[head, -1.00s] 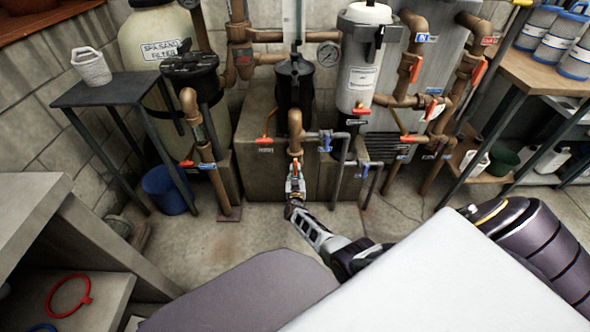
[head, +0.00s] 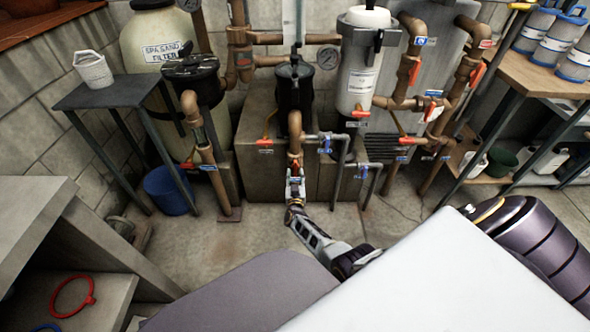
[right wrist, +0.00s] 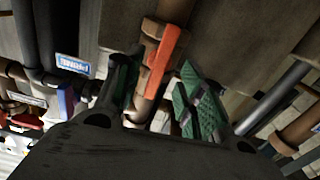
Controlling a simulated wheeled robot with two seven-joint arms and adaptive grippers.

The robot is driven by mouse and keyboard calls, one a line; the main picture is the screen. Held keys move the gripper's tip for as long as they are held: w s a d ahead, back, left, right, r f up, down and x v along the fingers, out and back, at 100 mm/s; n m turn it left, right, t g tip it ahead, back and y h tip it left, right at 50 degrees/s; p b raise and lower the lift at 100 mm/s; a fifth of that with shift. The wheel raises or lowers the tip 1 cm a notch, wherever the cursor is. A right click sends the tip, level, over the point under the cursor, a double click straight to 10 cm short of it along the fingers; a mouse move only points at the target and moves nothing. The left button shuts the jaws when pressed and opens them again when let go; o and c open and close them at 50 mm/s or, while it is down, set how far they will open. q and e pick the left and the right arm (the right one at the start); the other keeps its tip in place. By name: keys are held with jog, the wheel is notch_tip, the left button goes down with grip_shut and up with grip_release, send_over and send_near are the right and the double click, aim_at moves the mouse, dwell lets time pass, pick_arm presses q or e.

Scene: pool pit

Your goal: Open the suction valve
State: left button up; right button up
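The valve in front of my right gripper has an orange-red lever (right wrist: 165,60) on a copper-brown pipe, seen in the right wrist view. In the head view its pipe (head: 295,145) comes down from the black pump pot. My right gripper (head: 295,185) is at the lower end of this pipe and hides much of the valve. In the right wrist view its two green-padded fingers (right wrist: 158,95) are apart, with the lever between and just beyond them. I cannot tell whether either finger touches it. The tag naming this valve is not readable. My left gripper is not in view.
Other red-handled valves stand left (head: 188,165) and right (head: 360,113). Blue-handled valves (head: 325,146) on grey pipes are close right of the gripper. A blue bucket (head: 168,190) sits on the floor under a dark side table (head: 110,92). Floor in front is mostly clear.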

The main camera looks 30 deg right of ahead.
jog(key=p+v, duration=0.2)
jog(key=v, duration=0.2)
jog(key=shift+s+a, duration=0.15)
jog(key=shift+s, duration=0.15)
